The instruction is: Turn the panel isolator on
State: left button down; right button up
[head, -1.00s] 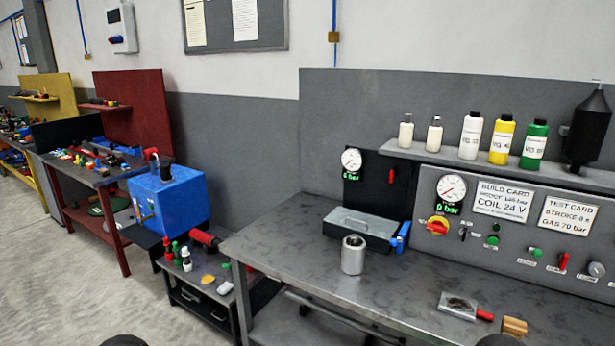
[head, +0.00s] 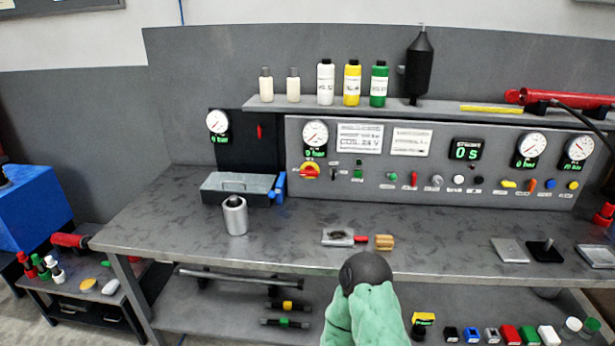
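The panel isolator appears to be the rotary switch (head: 310,171) with a red handle on a yellow plate. It sits at the left end of the grey control panel (head: 345,190), under a round gauge (head: 315,134). The handle looks roughly level, but it is too small to read its marked position. Nothing touches it. No gripper fingers show in the head view. A dark rounded part above a green covering (head: 365,312) rises at the bottom centre, in front of the bench edge; I cannot tell which arm it belongs to.
On the bench (head: 180,215) stand a metal cylinder (head: 235,216), a grey lidded box (head: 238,187), a small tray (head: 338,238) and a wooden block (head: 384,242). Bottles line the shelf (head: 440,112) above the panel. The bench in front of the isolator is mostly clear.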

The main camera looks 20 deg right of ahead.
aim_at(309, 171)
jog(key=z, duration=0.5)
jog(key=i+l+z, duration=0.5)
jog(key=z, duration=0.15)
jog(key=i+l+z, duration=0.35)
jog(key=k+j, duration=0.05)
